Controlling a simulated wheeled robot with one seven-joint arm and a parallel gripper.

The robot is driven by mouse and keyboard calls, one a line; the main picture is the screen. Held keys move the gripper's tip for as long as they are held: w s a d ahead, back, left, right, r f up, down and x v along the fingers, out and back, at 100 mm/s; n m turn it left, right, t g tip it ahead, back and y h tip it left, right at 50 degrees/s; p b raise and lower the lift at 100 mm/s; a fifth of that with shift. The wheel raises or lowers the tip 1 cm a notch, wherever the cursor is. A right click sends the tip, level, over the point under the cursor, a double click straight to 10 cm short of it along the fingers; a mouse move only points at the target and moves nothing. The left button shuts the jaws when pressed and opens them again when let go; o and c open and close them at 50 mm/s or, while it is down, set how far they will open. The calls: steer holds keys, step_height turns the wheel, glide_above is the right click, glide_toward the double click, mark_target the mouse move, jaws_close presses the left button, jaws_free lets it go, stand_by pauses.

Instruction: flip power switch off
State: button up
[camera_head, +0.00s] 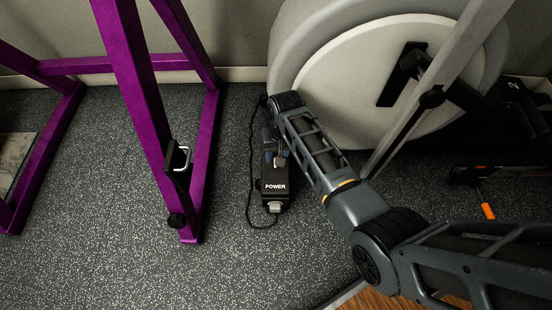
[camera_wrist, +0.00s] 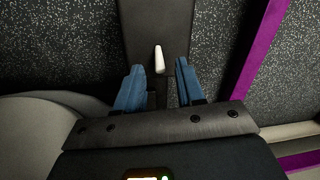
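The black power box (camera_head: 274,187) with a white "POWER" label sits on the speckled floor in the head view. It shows as a dark strip in the wrist view (camera_wrist: 157,25). Its pale switch lever (camera_wrist: 159,58) stands out near the middle of the wrist view. My gripper (camera_wrist: 158,80) has its two blue fingers apart, one on each side of the lever's line. The lever's tip reaches toward the gap; I see no finger touching it. In the head view my gripper (camera_head: 275,156) is over the far part of the box, partly hidden by my arm.
A purple steel frame (camera_head: 137,85) stands left of the box. A large machine with a round pale housing (camera_head: 345,85) stands behind and right of it. A black cable (camera_head: 250,165) loops along the box's left side. Open floor (camera_head: 260,270) lies in front.

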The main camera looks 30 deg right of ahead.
steer(key=shift+a+f, duration=0.1)
steer(key=shift+f, duration=0.7)
steer(key=shift+c, duration=0.4)
jaws_close()
